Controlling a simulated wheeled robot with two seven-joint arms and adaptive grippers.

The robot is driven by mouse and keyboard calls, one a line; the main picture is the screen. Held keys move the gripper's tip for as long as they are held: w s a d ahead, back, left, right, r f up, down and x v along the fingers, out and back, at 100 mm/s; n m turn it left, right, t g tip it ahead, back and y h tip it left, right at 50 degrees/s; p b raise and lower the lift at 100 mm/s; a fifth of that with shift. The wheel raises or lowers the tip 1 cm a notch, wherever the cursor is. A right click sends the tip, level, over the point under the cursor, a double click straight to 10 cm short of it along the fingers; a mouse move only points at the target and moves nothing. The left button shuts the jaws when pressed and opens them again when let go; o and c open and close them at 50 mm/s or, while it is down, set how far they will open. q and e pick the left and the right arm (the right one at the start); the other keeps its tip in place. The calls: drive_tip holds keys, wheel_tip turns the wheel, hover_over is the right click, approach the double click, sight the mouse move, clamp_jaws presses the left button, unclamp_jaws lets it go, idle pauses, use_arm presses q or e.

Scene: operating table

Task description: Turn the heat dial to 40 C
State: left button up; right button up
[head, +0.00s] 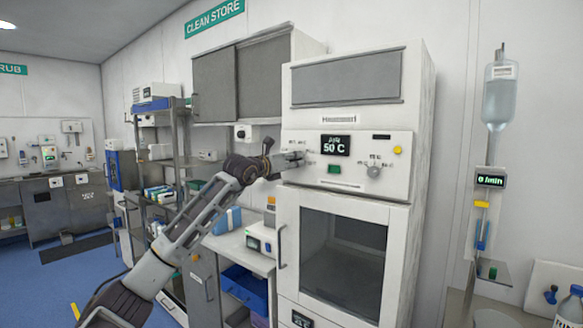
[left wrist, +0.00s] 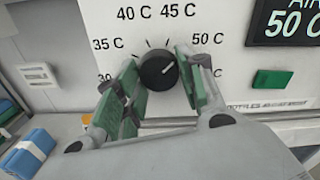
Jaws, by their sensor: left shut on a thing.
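The heat dial (left wrist: 158,70) is a round black knob on the white cabinet's control panel. In the left wrist view, marks from 30 C to 50 C surround it. Its white pointer line slants up and right, toward the 50 C mark. My left gripper (left wrist: 159,72) is shut on the dial, with one green-padded finger on each side. In the head view my left gripper (head: 292,160) is at the panel's left end and hides the dial. The display (head: 335,146) reads 50 C; part of it shows in the left wrist view (left wrist: 290,22). My right gripper is not in view.
A green button (head: 334,169) sits below the display. A second, grey dial (head: 373,171) and a yellow button (head: 397,150) are to its right. The cabinet's glass door (head: 342,250) is below the panel. A metal shelf rack (head: 180,150) stands at left.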

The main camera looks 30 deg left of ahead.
use_arm(q)
drive_tip(key=n+b, duration=0.2)
drive_tip(key=n, duration=0.2)
drive_tip(key=shift+f, duration=0.1)
drive_tip(key=shift+n+b, duration=0.45)
drive_tip(key=shift+n, duration=0.65)
drive_tip(key=n, duration=0.2)
drive_tip(key=shift+d+n, duration=0.1)
drive_tip(key=shift+n, duration=0.3)
drive_tip(key=n, duration=0.3)
drive_tip(key=shift+n, duration=0.5)
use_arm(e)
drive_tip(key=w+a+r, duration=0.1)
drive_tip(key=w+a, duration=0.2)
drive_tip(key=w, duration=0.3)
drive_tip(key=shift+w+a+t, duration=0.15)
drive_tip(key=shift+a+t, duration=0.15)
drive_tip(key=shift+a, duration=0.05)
use_arm(q)
drive_tip(key=o, duration=1)
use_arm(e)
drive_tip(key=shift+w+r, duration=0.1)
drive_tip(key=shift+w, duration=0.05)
